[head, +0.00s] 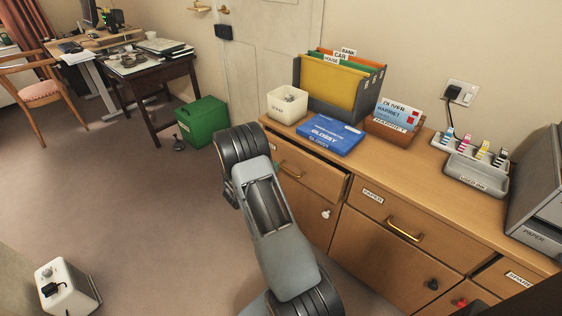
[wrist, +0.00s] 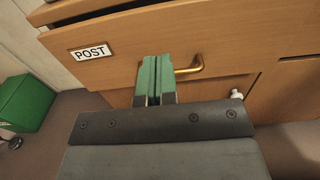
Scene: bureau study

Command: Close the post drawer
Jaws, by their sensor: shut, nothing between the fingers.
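The post drawer (head: 318,180) is at the left end of the wooden bureau and stands partly open, with a dark gap along its top edge. In the wrist view its front (wrist: 225,45) fills the upper part, with the white POST label (wrist: 90,51) at left and a brass handle (wrist: 188,69). My gripper (wrist: 154,62) is shut and empty, its green fingertips in front of the drawer front and covering the handle's left part. I cannot tell whether they touch it. In the head view my arm hides most of the gripper.
On the bureau top (head: 405,168) stand a white tub (head: 287,106), a file holder (head: 325,88), a blue glossy box (head: 329,134), a card rack (head: 391,128) and an ink tray (head: 474,176). The paper drawer (head: 385,212) is beside the post drawer.

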